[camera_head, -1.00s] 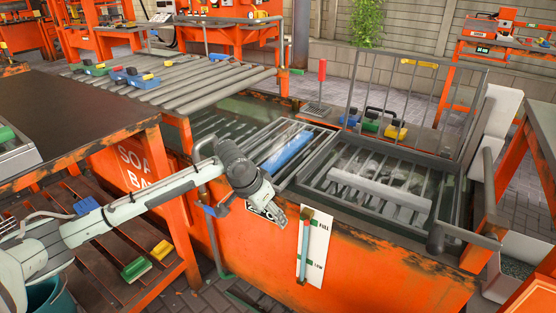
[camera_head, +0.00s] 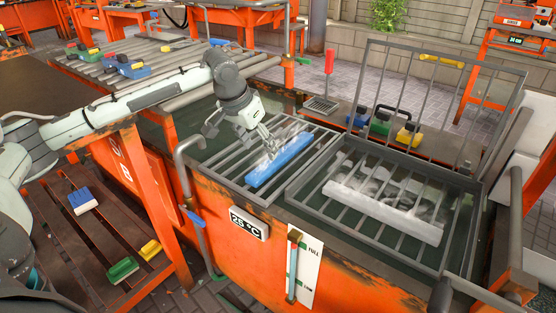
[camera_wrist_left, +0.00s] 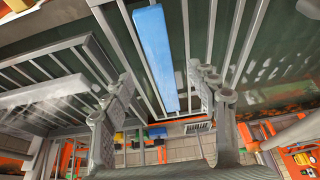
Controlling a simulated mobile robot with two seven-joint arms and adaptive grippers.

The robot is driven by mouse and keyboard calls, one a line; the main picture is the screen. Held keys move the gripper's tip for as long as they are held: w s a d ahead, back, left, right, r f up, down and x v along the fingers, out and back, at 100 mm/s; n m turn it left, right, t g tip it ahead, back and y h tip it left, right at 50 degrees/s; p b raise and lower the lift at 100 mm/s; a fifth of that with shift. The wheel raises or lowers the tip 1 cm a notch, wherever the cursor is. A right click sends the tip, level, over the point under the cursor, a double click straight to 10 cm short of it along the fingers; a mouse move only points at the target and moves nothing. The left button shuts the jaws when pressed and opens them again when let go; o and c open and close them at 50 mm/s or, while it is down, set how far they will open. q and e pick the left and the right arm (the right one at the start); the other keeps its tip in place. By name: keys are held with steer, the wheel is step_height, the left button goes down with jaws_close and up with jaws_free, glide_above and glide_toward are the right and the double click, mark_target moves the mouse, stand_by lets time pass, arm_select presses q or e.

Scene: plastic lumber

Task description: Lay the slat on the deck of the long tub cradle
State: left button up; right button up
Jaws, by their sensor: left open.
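A blue slat (camera_head: 276,162) lies on the left barred rack (camera_head: 228,168) over the tub (camera_head: 230,218). It also shows in the left wrist view (camera_wrist_left: 155,58). A pale slat (camera_head: 384,212) lies in the right barred cradle (camera_head: 310,208), with its raised barred gate behind. My left gripper (camera_head: 270,147) is open and points down at the blue slat's far half. In the left wrist view, its fingers (camera_wrist_left: 163,103) stand apart, with the slat's end seen between them. I cannot tell whether they touch it. My right gripper is not in view.
Yellow, green and blue brushes (camera_head: 380,125) stand on the tub's back ledge, near a red-handled tool (camera_head: 328,66). A roller table (camera_head: 160,65) is at the back left. A grey pipe (camera_head: 184,165) rises at the tub's left front. A gauge board (camera_head: 304,264) hangs in front.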

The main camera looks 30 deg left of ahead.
mark_target(267, 166)
arm_select(q)
steer(key=shift+w+f, duration=0.25)
steer(key=shift+f, duration=0.1)
step_height(267, 166, down, 2)
steer(key=shift+w, duration=0.1)
steer(key=x, duration=0.3)
steer(key=shift+w+d+f, duration=0.1)
steer(key=shift+f, duration=0.25)
steer(key=shift+w+f, duration=0.15)
steer(key=shift+f, duration=0.15)
steer(key=c, duration=1.3)
jaws_close()
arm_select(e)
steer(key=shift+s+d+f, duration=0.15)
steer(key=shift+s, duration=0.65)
